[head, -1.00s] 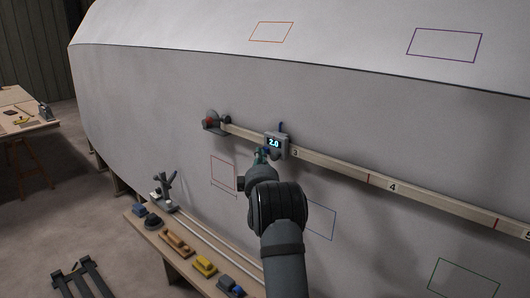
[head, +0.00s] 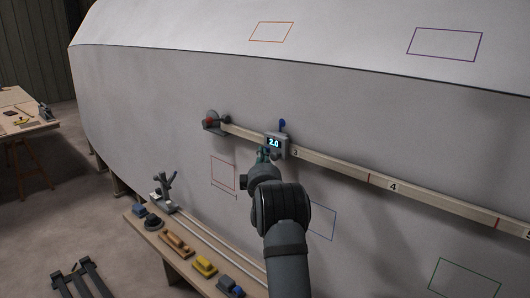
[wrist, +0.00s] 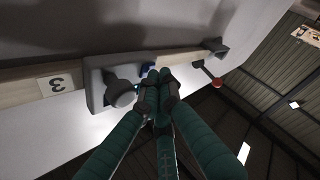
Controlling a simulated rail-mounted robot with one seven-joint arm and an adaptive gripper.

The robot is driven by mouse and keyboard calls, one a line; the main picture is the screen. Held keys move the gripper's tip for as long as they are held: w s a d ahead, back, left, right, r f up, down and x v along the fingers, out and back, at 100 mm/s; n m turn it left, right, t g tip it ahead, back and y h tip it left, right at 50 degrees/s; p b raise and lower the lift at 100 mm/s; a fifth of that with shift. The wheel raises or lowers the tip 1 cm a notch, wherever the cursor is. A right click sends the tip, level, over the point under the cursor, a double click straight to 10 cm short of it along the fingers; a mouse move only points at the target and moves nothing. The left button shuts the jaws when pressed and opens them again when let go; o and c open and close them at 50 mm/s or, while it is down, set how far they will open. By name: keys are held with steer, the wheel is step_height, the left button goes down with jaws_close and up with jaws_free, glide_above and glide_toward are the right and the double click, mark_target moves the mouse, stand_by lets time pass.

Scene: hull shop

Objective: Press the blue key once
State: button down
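A small grey box with a lit display reading 2.0 (head: 275,143) sits on the long numbered rail along the hull. A blue tab (head: 282,123) stands up from its top edge. In the wrist view, a small blue part (wrist: 147,70) shows at the box's edge, partly hidden behind my fingertips; I cannot tell if it is the same part. My gripper (head: 262,155) is at the box's lower left. In the wrist view my gripper's (wrist: 160,80) teal fingers are drawn together, with nothing visible between them. I cannot tell whether they touch the blue part.
A round grey knob (wrist: 121,93) protrudes from the box beside my fingers. A bracket with a red ball (head: 209,121) is at the rail's left end. The numbered rail (head: 340,168) runs right. A bench with several coloured blocks (head: 204,265) stands below left.

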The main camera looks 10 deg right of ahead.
stand_by(0.4)
steer(key=shift+s+a+b, duration=0.55)
steer(key=shift+a+b, duration=0.15)
steer(key=shift+b, duration=0.2)
steer(key=shift+a, duration=0.1)
steer(key=s+a+b, duration=0.1)
steer(key=a, duration=0.1)
steer(key=s+a+b, duration=0.1)
steer(key=a+b, duration=0.1)
steer(key=shift+s, duration=0.4)
